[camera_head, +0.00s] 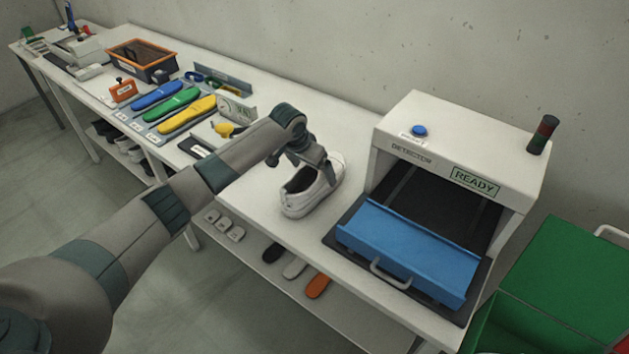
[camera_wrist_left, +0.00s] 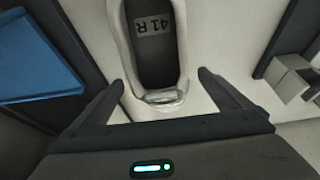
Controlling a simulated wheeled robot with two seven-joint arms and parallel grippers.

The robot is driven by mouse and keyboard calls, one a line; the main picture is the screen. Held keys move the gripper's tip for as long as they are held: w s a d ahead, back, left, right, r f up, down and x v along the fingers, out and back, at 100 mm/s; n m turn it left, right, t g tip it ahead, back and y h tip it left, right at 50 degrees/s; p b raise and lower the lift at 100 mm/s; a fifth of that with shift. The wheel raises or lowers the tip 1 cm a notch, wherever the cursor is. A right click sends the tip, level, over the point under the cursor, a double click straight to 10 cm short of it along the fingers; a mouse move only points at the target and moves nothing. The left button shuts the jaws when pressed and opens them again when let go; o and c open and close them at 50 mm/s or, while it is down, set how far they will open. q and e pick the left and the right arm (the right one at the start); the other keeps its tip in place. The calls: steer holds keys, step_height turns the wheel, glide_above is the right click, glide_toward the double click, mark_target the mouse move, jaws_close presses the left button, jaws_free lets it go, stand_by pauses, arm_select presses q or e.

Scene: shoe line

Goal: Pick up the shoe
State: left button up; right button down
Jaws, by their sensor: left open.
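A white shoe (camera_head: 312,188) stands upright on the white table (camera_head: 340,115), left of the detector. In the left wrist view the shoe (camera_wrist_left: 183,45) has its dark opening facing the camera, with an insole label reading 41 R. My left gripper (camera_head: 318,172) is over the shoe in the head view and hides part of it. In the left wrist view its two fingers (camera_wrist_left: 160,95) are open, one on each side of the shoe's near end, with gaps visible between fingers and shoe. My right gripper is in neither view.
The detector (camera_head: 455,160) shows READY and has a blue tray (camera_head: 405,250) in front. A green bin (camera_head: 570,290) is at the right. Blue, green and yellow insoles (camera_head: 190,118) and an orange-rimmed crate (camera_head: 143,60) are farther left. A lower shelf (camera_head: 340,310) holds loose soles.

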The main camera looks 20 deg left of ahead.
arm_select(q)
steer(key=shift+p+x, duration=0.35)
steer(key=shift+x, duration=1.1)
steer(key=shift+a, duration=0.1)
steer(key=shift+c, duration=0.3)
steer(key=c, duration=1.4)
steer(key=shift+o, duration=0.2)
steer(key=shift+r, duration=0.1)
step_height(320, 180, up, 9)
steer(key=b, duration=0.3)
steer(key=shift+b, duration=0.35)
steer(key=shift+r, duration=0.5)
